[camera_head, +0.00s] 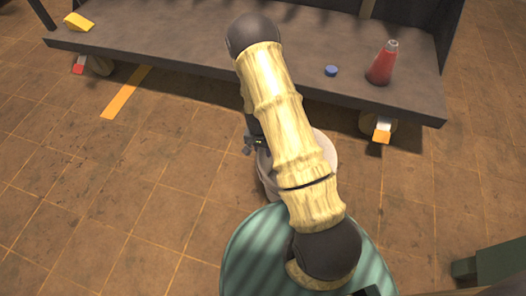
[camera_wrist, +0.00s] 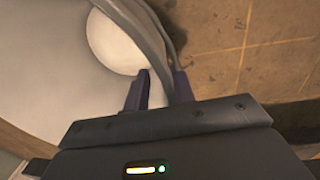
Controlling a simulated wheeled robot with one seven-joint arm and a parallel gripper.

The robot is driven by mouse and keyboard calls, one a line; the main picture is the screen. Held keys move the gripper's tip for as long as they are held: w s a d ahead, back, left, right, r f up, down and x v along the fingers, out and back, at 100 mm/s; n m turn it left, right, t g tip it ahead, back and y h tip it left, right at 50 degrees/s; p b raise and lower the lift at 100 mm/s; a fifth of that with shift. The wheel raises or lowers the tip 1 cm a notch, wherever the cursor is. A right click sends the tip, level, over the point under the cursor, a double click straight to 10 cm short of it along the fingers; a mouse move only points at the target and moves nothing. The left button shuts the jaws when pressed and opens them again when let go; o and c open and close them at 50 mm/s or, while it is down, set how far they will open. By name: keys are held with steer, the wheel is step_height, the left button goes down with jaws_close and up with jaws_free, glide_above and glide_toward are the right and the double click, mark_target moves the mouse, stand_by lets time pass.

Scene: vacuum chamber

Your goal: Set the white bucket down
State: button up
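The white bucket (camera_head: 329,152) is below my arm in the head view, just in front of the low grey platform, and my arm hides most of it. In the wrist view the bucket (camera_wrist: 60,100) fills the left side, with a pale round area inside it. My gripper (camera_wrist: 160,82) has its two dark fingers on either side of the bucket's rim, with the rim between them. My gripper (camera_head: 256,146) is partly hidden behind my arm in the head view. I cannot tell whether the bucket's bottom touches the floor.
The grey wheeled platform (camera_head: 190,45) spans the back. On it are a red bottle-like cone (camera_head: 382,65), a blue cap (camera_head: 331,70) and a yellow wedge (camera_head: 78,22). An orange strip (camera_head: 125,92) marks the brown tiled floor (camera_head: 100,190). The floor at left is clear.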

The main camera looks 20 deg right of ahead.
step_height(320, 180, up, 10)
steer(key=p, duration=0.5)
steer(key=shift+w+a, duration=0.2)
steer(key=shift+a, duration=0.2)
steer(key=s+r+n+t, duration=0.1)
steer(key=s+r, duration=0.3)
steer(key=r, duration=0.4)
steer(key=s+r+n+t, duration=0.1)
steer(key=s+r+n, duration=0.2)
steer(key=s+r, duration=0.2)
steer(key=s+r+n+t, duration=0.1)
steer(key=s+r, duration=0.3)
steer(key=r, duration=0.8)
steer(key=shift+s+a+n+y, duration=0.25)
steer(key=shift+a+n+y, duration=0.15)
steer(key=shift+n, duration=0.5)
steer(key=shift+r, duration=0.15)
